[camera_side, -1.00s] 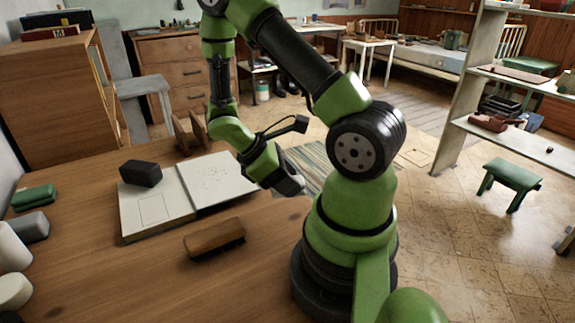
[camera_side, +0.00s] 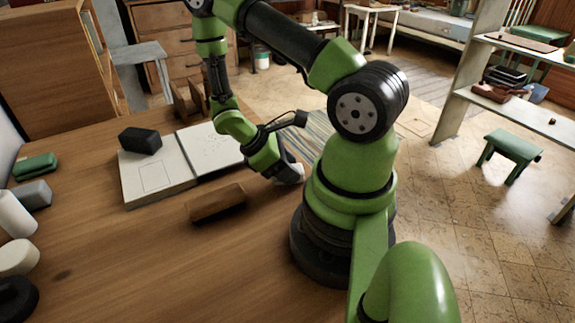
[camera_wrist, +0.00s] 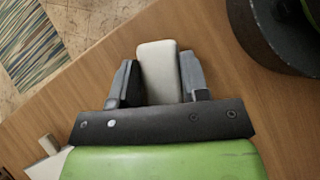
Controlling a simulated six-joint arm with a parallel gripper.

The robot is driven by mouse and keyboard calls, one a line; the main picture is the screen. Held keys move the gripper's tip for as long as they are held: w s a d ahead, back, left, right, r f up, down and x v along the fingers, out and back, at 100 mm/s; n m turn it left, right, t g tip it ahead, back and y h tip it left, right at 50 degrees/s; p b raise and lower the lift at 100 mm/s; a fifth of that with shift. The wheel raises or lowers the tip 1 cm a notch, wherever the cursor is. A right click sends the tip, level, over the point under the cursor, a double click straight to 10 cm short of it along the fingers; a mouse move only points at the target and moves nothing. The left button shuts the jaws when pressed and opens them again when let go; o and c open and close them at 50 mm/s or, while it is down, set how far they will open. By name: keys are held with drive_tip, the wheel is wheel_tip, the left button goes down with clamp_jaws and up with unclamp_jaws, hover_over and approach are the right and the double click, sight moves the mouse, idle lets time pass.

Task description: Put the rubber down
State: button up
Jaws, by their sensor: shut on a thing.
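My gripper (camera_wrist: 160,80) is shut on an off-white block with rounded corners, which I take to be the rubber (camera_wrist: 157,70). It sits upright between the two dark jaws, its far end sticking out past the fingertips. In the side view my gripper (camera_side: 291,175) points down low over the table, right of the open book and close beside my base. The rubber is barely distinguishable there. I cannot tell whether it touches the wood.
A black block (camera_side: 140,141) lies on the book, and a brown block (camera_side: 217,203) lies in front. Green (camera_side: 36,167) and grey (camera_side: 34,195) blocks lie at left. The table edge and striped rug (camera_wrist: 45,45) are near my gripper.

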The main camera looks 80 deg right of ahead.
drive_tip(key=shift+f, duration=0.65)
drive_tip(key=o, duration=1)
drive_tip(key=v, duration=1)
